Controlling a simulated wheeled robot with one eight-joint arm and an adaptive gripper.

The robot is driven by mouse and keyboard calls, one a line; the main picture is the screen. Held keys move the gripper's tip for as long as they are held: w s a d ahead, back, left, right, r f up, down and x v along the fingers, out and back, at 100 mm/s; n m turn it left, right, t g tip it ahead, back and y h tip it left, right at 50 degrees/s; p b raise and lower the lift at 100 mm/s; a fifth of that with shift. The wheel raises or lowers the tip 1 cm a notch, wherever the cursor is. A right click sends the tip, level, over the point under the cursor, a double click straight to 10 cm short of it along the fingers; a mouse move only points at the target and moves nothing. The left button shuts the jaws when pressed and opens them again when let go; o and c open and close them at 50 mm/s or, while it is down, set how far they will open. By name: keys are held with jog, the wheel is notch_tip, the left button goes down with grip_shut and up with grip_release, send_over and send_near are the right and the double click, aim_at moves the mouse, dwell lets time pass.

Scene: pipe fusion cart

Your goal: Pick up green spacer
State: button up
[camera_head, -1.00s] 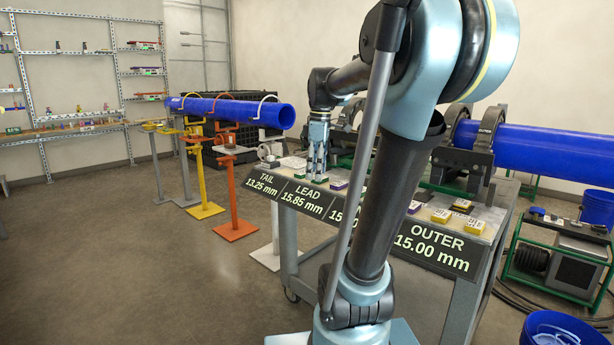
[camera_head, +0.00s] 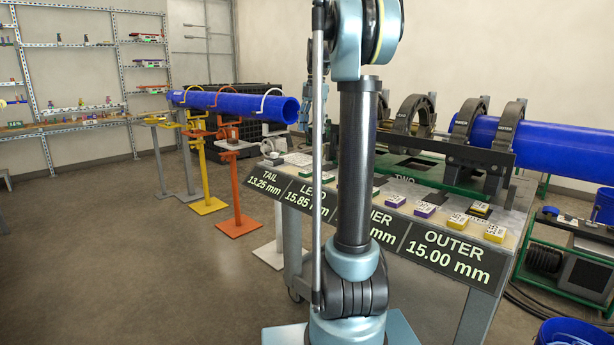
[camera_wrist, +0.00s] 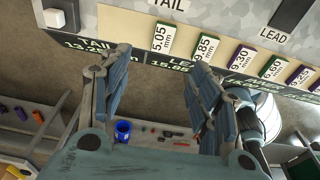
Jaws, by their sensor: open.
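Green spacers with white labels lie along the cart's front edge. In the wrist view one reads 5.05 mm (camera_wrist: 163,38), one reads 9.85 mm (camera_wrist: 205,49), and another green one (camera_wrist: 273,67) lies farther right. In the head view a green spacer (camera_head: 305,174) shows beside my arm. My gripper (camera_wrist: 160,60) is open and empty, its two fingers spread below the first two green spacers in the wrist picture. In the head view it is raised above the cart, partly hidden behind my arm.
The cart's sign panel (camera_head: 443,255) runs along its front edge. Purple spacers (camera_head: 424,210) and yellow spacers (camera_head: 495,233) lie to the right. Black clamp rings (camera_head: 467,120) and a blue pipe (camera_head: 560,148) stand behind them. Pipe stands (camera_head: 237,185) are at left, with open floor in front.

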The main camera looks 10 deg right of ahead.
send_over(308, 171)
jog(key=w, duration=0.1)
jog(key=f, duration=0.9)
jog(key=shift+d+f, duration=0.25)
jog(key=shift+d, duration=0.1)
jog(key=shift+s+a+f, duration=0.1)
jog(key=shift+f, duration=0.85)
jog(key=shift+s+a+f, duration=0.1)
jog(key=shift+s+f, duration=0.05)
jog(key=shift+f, duration=0.85)
jog(key=shift+s+a+f, duration=0.1)
jog(key=shift+f, duration=0.85)
jog(key=shift+c, duration=0.6)
jog(key=c, duration=1)
